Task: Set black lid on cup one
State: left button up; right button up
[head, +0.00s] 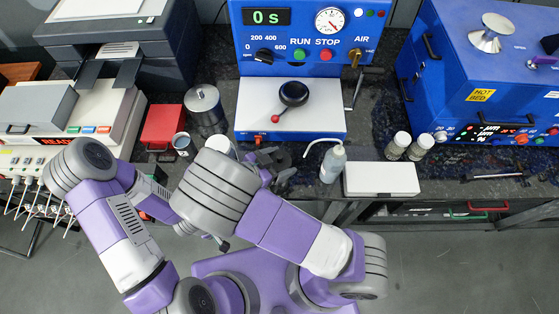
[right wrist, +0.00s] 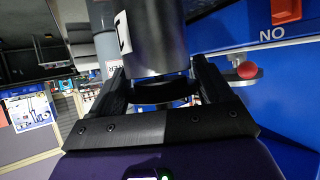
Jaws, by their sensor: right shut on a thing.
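My right gripper (right wrist: 160,92) is shut on a black lid (right wrist: 165,93), a short dark piece between its fingers. Just beyond it in the right wrist view is a large dark grey cylinder (right wrist: 153,40) with a white label bearing a partly visible mark, perhaps a 1, so it may be cup one. Whether lid and cylinder touch, I cannot tell. In the head view my right gripper (head: 280,160) is at the bench's front edge, below the blue machine, partly hidden by my arm. My left gripper is mostly hidden behind my right arm; its jaws cannot be made out.
The blue machine (head: 306,45) has a white deck with a black knob (head: 293,93) and a red ball (head: 275,119). A wash bottle (head: 333,163), white box (head: 381,179) and two jars stand to the right. A metal weight (head: 204,106) and red box (head: 163,125) are left.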

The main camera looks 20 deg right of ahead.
jog(key=shift+f, duration=0.3)
jog(key=o, duration=1.2)
jog(key=shift+c, duration=0.2)
